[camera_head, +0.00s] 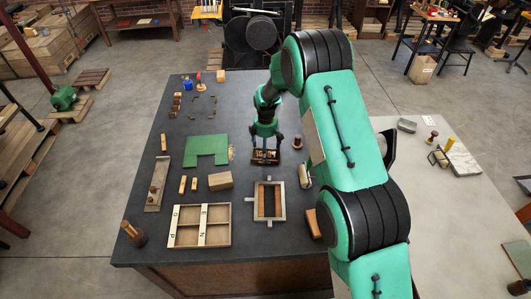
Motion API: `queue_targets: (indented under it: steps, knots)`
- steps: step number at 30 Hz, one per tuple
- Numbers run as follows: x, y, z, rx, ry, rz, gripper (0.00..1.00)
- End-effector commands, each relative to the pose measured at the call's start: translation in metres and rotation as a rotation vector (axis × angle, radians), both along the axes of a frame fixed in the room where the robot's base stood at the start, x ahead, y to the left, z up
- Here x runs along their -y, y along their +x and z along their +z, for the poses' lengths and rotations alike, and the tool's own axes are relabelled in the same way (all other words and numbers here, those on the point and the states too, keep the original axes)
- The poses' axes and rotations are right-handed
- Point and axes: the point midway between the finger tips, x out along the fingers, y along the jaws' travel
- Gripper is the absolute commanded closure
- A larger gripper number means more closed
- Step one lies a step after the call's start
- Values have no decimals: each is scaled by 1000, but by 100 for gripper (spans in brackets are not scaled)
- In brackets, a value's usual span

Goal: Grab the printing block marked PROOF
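My gripper (266,145) points down over the dark table, its two fingers spread apart. Right under the fingertips is a small dark box or block (265,157) with brown and pale pieces on top; I cannot tell whether the fingers touch it. No PROOF marking is readable on any block at this size. Small wooden blocks are at the left: two upright-looking ones (183,185) (194,184) and one (163,142) farther back. A larger wooden block (220,181) lies near the middle.
A lettered wooden compartment tray (201,246) lies at the front left, and a metal frame (283,200) stands right of it. A green plate (205,147) lies behind the larger block. A wooden-handled tool (134,233) stands at the front-left corner. My arm hides the table's right side.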

Motion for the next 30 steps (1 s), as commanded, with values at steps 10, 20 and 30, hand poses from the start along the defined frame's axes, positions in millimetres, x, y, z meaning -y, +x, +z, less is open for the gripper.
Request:
queue_targets:
  steps: [10,20,30]
  knots:
    - [0,1,18,2,1,0,51]
    - [4,-24,38,-1,0,0,51]
    - [14,-82,43,-1,0,0,51]
